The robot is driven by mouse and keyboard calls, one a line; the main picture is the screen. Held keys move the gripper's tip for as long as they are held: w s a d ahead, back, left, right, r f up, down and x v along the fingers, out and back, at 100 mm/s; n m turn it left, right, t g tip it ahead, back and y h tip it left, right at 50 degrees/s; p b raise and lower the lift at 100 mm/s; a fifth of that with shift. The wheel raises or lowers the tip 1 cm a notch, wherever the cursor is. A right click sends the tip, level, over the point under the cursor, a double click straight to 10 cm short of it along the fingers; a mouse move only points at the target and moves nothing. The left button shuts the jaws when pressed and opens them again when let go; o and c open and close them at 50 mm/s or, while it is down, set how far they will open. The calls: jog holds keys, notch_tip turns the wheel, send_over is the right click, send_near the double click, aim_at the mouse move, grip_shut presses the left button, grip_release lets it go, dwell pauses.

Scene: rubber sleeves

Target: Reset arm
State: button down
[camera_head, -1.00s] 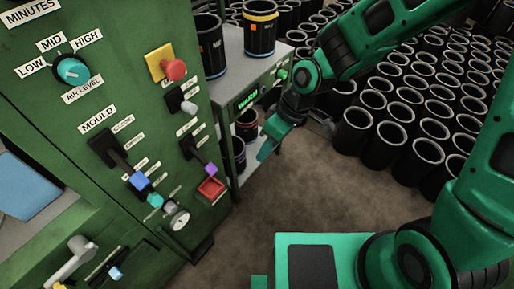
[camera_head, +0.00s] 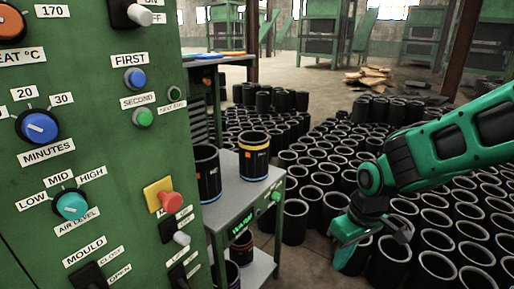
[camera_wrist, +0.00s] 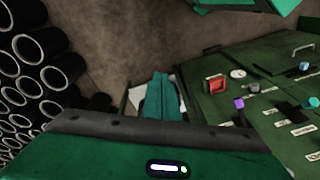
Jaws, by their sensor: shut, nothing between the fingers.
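My gripper (camera_head: 347,238) hangs at the end of my green arm in the head view, to the right of the small cart and in front of the black sleeves. Its fingers are together and hold nothing. In the wrist view the shut green fingers (camera_wrist: 161,98) point away over the brown floor. My gripper touches nothing that I can see.
A green control panel (camera_head: 95,150) with knobs and a red button (camera_head: 171,202) fills the left. A grey cart (camera_head: 226,207) carries two black sleeves, one yellow-banded (camera_head: 254,157). Many black sleeves (camera_head: 300,160) crowd the floor behind and right. Bare floor (camera_head: 312,250) shows beside the cart.

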jog(key=s+d+r+m, duration=0.4)
jog(key=s+d, duration=0.4)
jog(key=d, duration=0.2)
jog(key=s+d+r+m+g+h, duration=0.1)
jog(key=s+d+r+m, duration=0.3)
jog(key=s+d+m, duration=0.3)
jog(key=s+d, duration=0.1)
jog(key=d, duration=0.2)
jog(key=shift+s+r+m, duration=0.15)
jog(key=shift+m, duration=0.15)
